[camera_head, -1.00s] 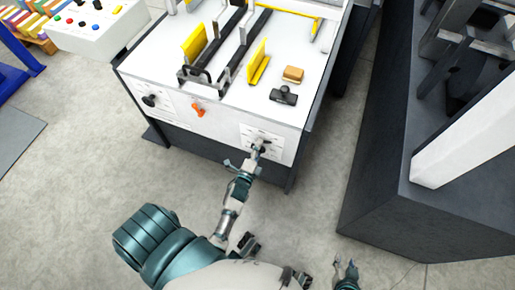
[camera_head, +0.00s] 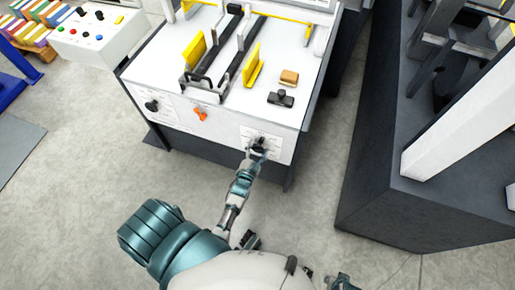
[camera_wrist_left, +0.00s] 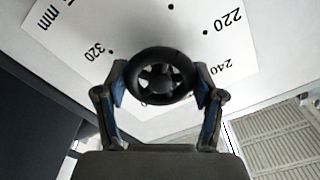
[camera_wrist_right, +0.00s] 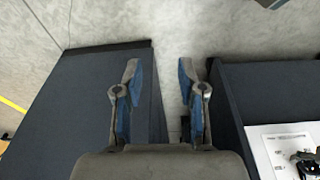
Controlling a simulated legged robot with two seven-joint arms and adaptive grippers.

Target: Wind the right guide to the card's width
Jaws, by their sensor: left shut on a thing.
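The right guide (camera_head: 254,65) is a yellow upright plate on the white machine top, right of the dark rails. The left guide (camera_head: 194,47) is a similar yellow plate to its left. A black handwheel (camera_wrist_left: 155,75) sits on the front panel over a white scale sheet (camera_wrist_left: 225,45) marked 220, 240 and 320 in the left wrist view. My left gripper (camera_head: 257,150) is shut on this handwheel, one finger on each side. Its pointer is not clear. My right gripper (camera_wrist_right: 160,78) is open and empty, over the floor away from the panel. I cannot identify the card.
A tan block (camera_head: 289,76) and a black object (camera_head: 281,98) lie right of the right guide. An orange lever (camera_head: 200,113) and a black knob (camera_head: 152,106) are further left on the front. A dark machine (camera_head: 400,190) stands at right; floor lies between.

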